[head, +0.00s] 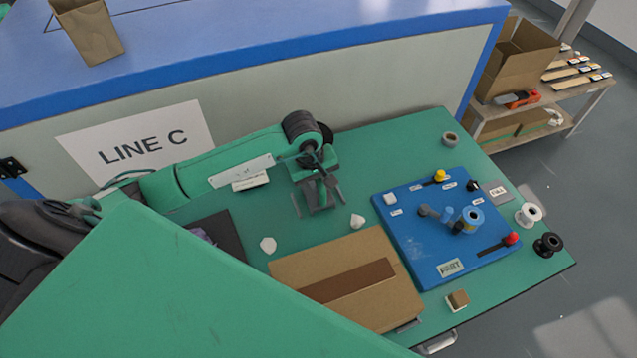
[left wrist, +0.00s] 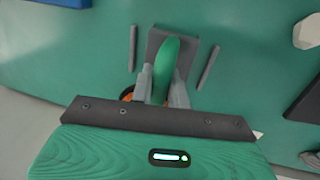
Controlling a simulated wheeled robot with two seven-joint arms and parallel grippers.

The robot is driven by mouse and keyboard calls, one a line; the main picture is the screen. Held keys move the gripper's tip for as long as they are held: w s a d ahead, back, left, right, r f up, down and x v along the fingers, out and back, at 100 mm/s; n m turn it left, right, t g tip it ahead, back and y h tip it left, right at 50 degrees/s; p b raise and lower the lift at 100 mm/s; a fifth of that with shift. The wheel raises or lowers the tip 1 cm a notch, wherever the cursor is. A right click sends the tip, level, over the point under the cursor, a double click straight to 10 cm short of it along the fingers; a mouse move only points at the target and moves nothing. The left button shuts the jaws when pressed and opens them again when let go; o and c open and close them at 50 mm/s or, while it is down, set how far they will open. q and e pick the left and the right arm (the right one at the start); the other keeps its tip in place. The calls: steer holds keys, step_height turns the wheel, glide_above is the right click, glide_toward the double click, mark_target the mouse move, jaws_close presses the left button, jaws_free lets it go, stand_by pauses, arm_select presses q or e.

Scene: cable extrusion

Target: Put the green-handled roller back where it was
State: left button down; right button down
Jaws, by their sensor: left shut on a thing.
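The roller's green handle (left wrist: 173,58) shows in the left wrist view, upright between the fingers of my left gripper (left wrist: 163,84), which is shut on it. The handle's end lies over a dark grey plate (left wrist: 186,45) on the green table, with a thin grey bar on each side. Whether the roller touches the plate I cannot tell. An orange part (left wrist: 127,93) shows beside the left finger. In the head view my left gripper (head: 317,186) points down at this spot, hiding most of the roller. My right gripper is not in view.
A closed cardboard box (head: 380,302) lies in front of the gripper on the table (head: 400,150). Right of it is a blue panel (head: 410,242) with knobs and a blue spool. Small white pieces (head: 268,245) lie near the box.

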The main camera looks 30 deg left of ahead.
arm_select(q)
steer(key=shift+s+f, duration=0.25)
steer(key=shift+f, duration=0.2)
steer(key=c, duration=1.5)
jaws_free()
steer(key=shift+f, duration=0.1)
steer(key=shift+o, duration=0.8)
steer(key=shift+w, duration=0.15)
steer(key=shift+r, duration=0.2)
